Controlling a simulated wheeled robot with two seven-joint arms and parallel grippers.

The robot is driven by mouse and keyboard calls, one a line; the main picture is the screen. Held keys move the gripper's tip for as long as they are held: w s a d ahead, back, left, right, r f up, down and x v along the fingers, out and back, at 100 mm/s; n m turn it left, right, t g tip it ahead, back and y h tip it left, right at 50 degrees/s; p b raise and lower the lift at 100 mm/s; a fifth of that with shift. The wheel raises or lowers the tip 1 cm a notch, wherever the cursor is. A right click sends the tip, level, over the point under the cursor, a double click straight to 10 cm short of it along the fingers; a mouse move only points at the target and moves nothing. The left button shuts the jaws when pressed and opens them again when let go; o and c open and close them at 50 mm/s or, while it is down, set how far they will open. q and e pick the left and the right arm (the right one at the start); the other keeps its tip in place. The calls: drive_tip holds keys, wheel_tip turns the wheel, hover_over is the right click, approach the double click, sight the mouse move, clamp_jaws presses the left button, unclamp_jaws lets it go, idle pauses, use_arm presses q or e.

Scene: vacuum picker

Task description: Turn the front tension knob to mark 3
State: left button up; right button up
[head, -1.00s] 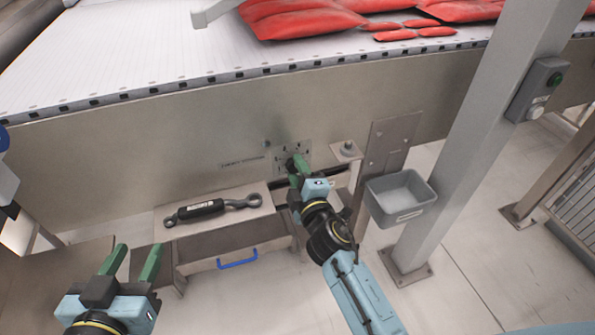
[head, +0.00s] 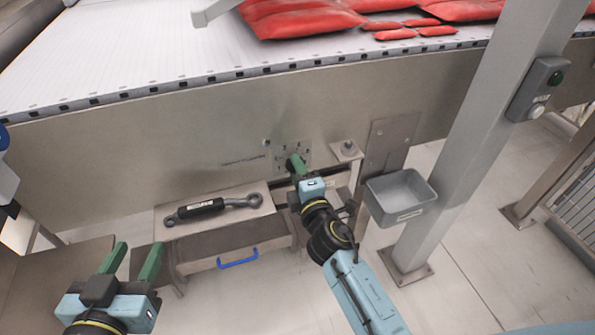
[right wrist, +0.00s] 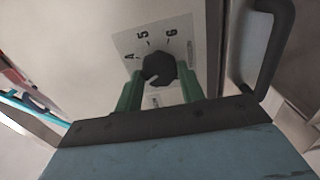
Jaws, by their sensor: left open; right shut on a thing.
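The front tension knob (right wrist: 158,68) is black and sits on a light scale plate (right wrist: 130,42) on the machine's side panel. In the right wrist view the marks 4, 5 and 6 show around its far side; mark 3 is not readable, and I cannot tell which mark the knob points to. My right gripper (right wrist: 160,88) is shut on the knob, one green finger on each side. In the head view the right gripper (head: 295,163) covers the knob in front of the plate (head: 306,153). My left gripper (head: 133,250) is open and empty at lower left.
A turnbuckle (head: 210,208) lies on a ledge left of my right gripper, above a blue handle (head: 238,260). A grey bin (head: 400,192) and a post (head: 470,140) stand to the right. Red bags (head: 295,20) lie on the belt above.

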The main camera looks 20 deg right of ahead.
drive_tip(key=o, duration=1)
drive_tip(key=shift+s, duration=0.15)
use_arm(q)
drive_tip(key=shift+s+a+f+g, duration=0.1)
drive_tip(key=shift+s+f+g, duration=0.05)
drive_tip(key=shift+f+g, duration=0.15)
drive_tip(key=shift+s+a+f+g, duration=0.1)
drive_tip(key=shift+f+g, duration=0.1)
drive_tip(key=shift+f, duration=0.2)
use_arm(e)
drive_tip(key=shift+s+d, duration=0.15)
drive_tip(key=shift+s, duration=3.15)
drive_tip(key=shift+s+d, duration=0.1)
drive_tip(key=shift+s, duration=3.15)
use_arm(q)
drive_tip(key=shift+r, duration=0.1)
